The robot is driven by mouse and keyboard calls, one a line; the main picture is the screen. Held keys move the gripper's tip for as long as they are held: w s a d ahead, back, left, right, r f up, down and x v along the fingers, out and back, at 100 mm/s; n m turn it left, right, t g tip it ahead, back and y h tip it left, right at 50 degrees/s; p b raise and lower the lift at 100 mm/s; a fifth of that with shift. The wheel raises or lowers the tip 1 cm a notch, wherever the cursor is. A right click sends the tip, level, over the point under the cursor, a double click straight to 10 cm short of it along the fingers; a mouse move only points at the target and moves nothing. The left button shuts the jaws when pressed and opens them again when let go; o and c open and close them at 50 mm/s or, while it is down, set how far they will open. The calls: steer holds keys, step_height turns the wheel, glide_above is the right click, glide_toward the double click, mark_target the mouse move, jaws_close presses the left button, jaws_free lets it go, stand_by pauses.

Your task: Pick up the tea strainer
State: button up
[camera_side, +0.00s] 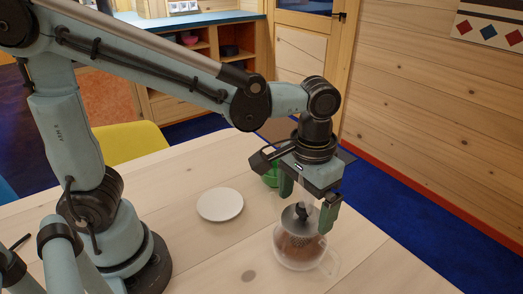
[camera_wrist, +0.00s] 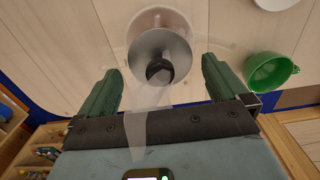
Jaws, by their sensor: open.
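A clear glass teapot (camera_side: 319,262) stands on the wooden table. The tea strainer (camera_side: 299,242) sits inside it as a brown, perforated-looking basket, topped by a grey metal disc (camera_wrist: 160,43) with a black knob (camera_wrist: 159,71). My gripper (camera_side: 307,199) points down over the teapot with its two green fingers apart. In the wrist view the knob lies between the open fingertips (camera_wrist: 162,68), with a gap on each side. The strainer's lower part is hidden from the wrist camera by the disc.
A green cup (camera_wrist: 270,70) stands close beside the teapot, near one finger; in the side view it is partly hidden behind my gripper. A white plate (camera_side: 220,204) lies left of the teapot. A yellow chair (camera_side: 132,143) is behind the table. The table's right front is clear.

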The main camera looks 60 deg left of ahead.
steer(key=shift+f, duration=0.95)
steer(key=shift+c, duration=0.5)
steer(key=c, duration=1.1)
steer(key=shift+r, duration=0.1)
